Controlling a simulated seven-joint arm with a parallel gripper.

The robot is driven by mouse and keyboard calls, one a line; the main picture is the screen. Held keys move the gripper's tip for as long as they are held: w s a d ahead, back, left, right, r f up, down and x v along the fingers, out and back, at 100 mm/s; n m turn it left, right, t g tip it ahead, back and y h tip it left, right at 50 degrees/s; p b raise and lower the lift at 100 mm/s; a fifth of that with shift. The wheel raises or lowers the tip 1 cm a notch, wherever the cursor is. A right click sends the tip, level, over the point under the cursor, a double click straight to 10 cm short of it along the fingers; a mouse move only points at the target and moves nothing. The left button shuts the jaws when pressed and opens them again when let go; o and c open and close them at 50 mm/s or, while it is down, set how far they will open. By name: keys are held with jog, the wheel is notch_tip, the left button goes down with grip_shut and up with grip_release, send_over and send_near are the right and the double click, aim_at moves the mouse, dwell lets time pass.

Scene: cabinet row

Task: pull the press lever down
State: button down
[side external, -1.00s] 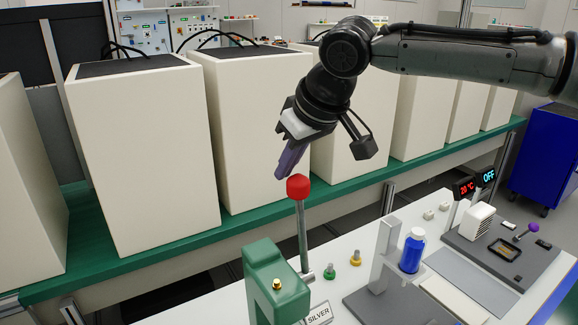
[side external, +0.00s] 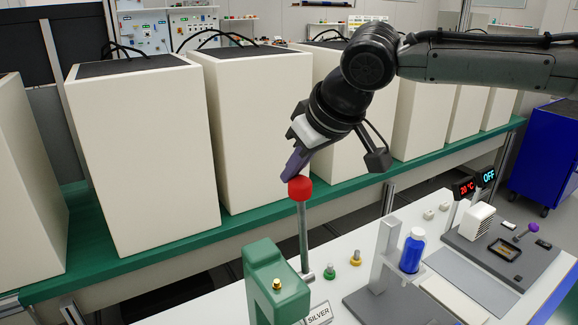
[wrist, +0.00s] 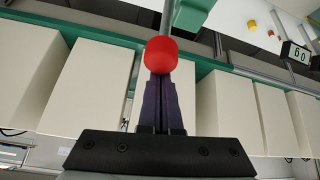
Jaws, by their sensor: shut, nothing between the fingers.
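The press lever is an upright metal rod with a red knob (side external: 300,188) on top, beside the green press body (side external: 275,283). The red knob also shows in the wrist view (wrist: 161,55), right at the tips of my fingers. My gripper (side external: 289,176) is shut and empty, with its purple fingers pointing down and left. In the side view the fingertips are at the upper left of the knob, overlapping its top edge. I cannot tell whether they touch it.
A blue bottle (side external: 412,250) in a grey stand, small green (side external: 328,272) and yellow (side external: 355,258) knobs and a SILVER label (side external: 318,313) are on the white table right of the press. Large cream cabinets (side external: 255,130) stand in a row behind on a green bench.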

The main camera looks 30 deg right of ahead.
jog(key=shift+s+t, duration=0.4)
jog(key=shift+s, duration=0.45)
jog(key=s+f, duration=0.2)
jog(key=s, duration=0.6)
jog(key=s+f, duration=0.3)
jog(key=s, duration=0.5)
jog(key=shift+f, duration=0.1)
